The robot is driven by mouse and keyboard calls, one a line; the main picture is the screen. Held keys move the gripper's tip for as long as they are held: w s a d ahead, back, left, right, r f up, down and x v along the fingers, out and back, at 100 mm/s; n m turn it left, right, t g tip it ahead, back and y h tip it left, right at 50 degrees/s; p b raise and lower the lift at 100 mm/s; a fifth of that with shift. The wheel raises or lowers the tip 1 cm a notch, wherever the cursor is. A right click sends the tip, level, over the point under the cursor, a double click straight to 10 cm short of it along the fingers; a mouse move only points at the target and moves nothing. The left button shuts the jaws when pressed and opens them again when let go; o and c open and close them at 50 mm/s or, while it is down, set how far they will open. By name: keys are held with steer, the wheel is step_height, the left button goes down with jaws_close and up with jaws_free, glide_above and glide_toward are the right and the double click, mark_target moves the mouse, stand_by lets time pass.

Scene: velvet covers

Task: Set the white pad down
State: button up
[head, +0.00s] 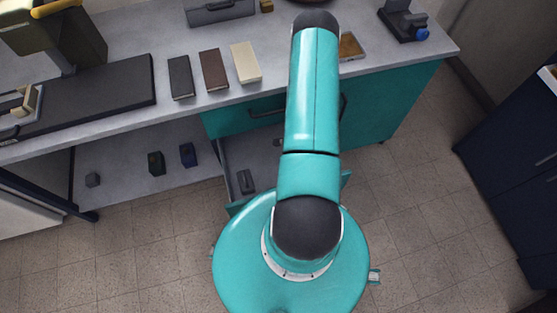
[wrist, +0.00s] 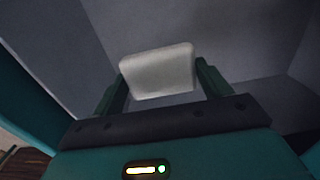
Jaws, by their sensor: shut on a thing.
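The white pad (wrist: 158,70) is a small pale block with rounded edges, seen in the wrist view. My gripper (wrist: 160,84) is shut on it, with one dark green finger at each side. Grey surfaces like the inside of a drawer or box lie around and beyond the pad. I cannot tell whether the pad touches any of them. In the head view my arm hides the gripper and the pad.
An open drawer (head: 228,180) below the counter holds a dark block (head: 246,181). Black (head: 180,77), brown (head: 213,70) and cream (head: 245,62) book-like blocks lie on the counter (head: 180,115). The lower shelf (head: 125,185) bears small dark blocks. Floor at right is clear.

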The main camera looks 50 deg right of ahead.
steer(key=f, duration=0.6)
steer(key=shift+w+a+f, duration=0.1)
steer(key=shift+a, duration=0.3)
steer(key=shift+f, duration=2.45)
steer(key=o, duration=1)
steer(key=shift+f, duration=0.1)
steer(key=shift+o, duration=0.2)
step_height(320, 180, up, 12)
steer(key=shift+r, duration=0.15)
